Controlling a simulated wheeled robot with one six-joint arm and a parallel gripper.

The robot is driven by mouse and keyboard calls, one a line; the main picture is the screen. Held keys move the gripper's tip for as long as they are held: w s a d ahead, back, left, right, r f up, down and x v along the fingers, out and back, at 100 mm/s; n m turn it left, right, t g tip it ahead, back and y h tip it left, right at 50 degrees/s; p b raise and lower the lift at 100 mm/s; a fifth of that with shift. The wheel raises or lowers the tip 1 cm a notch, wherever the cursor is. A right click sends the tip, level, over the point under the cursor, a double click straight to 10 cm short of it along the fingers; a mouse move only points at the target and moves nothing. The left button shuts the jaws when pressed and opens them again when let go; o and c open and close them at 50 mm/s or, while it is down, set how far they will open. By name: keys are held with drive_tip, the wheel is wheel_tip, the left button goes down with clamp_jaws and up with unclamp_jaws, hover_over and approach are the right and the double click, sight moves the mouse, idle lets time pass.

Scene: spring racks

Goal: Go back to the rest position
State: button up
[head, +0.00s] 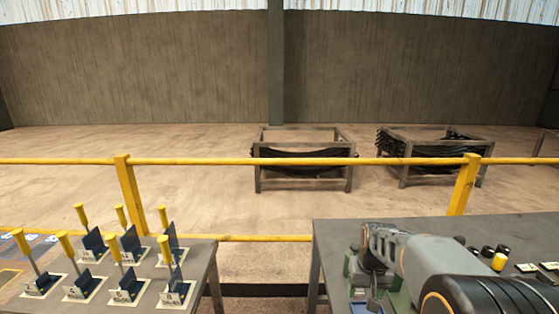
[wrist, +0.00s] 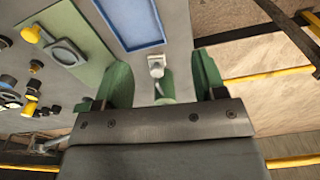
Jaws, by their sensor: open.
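My gripper (head: 362,284) hangs low over the right-hand table (head: 345,235) in the head view, and my arm partly hides it. In the wrist view my gripper (wrist: 163,82) has its two green fingers spread apart, with nothing held between them. A small pale metal fitting (wrist: 156,68) shows in the gap, on or above the grey tabletop (wrist: 185,45). I cannot tell how far the fingers are from it.
A blue-rimmed tray (wrist: 127,18) and a green panel with a yellow knob (wrist: 32,34) lie near the fingers. Left stands a table of yellow-handled levers (head: 125,284). A yellow railing (head: 210,161) crosses ahead; two spring racks (head: 303,172) (head: 405,170) stand beyond.

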drive_tip(key=s+a+r+t, duration=0.1)
drive_tip(key=s+a+r, duration=0.1)
drive_tip(key=s, duration=0.5)
drive_tip(key=s+a+r+n+t, duration=0.1)
drive_tip(key=s+a+r+t, duration=0.1)
drive_tip(key=s, duration=0.5)
drive_tip(key=shift+s+a+r, duration=0.25)
drive_tip(key=shift+a+r, duration=0.35)
drive_tip(key=shift+a, duration=0.5)
